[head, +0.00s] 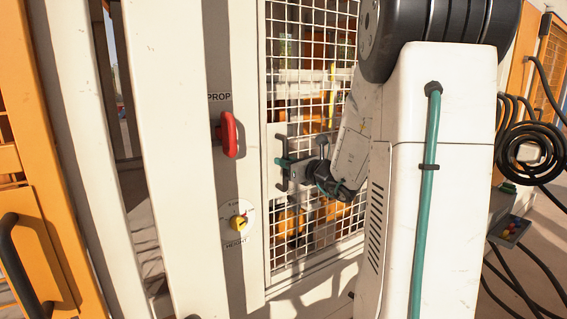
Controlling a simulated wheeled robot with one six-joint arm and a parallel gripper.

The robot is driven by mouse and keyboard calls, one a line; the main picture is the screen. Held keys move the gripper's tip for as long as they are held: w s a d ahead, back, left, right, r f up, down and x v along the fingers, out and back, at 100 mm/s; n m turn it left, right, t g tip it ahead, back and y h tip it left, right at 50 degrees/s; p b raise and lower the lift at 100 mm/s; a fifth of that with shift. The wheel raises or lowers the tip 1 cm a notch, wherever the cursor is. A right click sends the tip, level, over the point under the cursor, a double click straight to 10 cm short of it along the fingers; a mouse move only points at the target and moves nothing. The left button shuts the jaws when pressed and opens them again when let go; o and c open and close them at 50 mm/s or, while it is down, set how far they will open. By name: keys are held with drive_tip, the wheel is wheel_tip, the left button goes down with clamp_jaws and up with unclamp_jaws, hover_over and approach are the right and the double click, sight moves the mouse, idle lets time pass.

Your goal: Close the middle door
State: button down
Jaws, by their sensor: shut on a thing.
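The mesh door (300,100), a white wire grid in a pale frame, stands in the middle of the head view, partly hidden by my arm. I cannot tell from this view how far it is open. A handle with dark ends (281,140) sits on a pale plate near the door's left edge. My gripper (285,163) is at this handle, reaching in from the right, and is shut on it. The fingers are small and partly hide the handle's middle.
A red PROP handle (229,134) and a yellow HEIGHT knob (239,222) are on the pale panel left of the door. An orange door with a black handle (20,262) is at far left. Black coiled hoses (532,145) hang at right.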

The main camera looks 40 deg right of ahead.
drive_tip(key=shift+a, duration=0.25)
drive_tip(key=c, duration=1.5)
unclamp_jaws()
drive_tip(key=shift+w+a, duration=0.15)
drive_tip(key=shift+o, duration=0.2)
drive_tip(key=shift+d, duration=0.2)
drive_tip(key=s, duration=0.8)
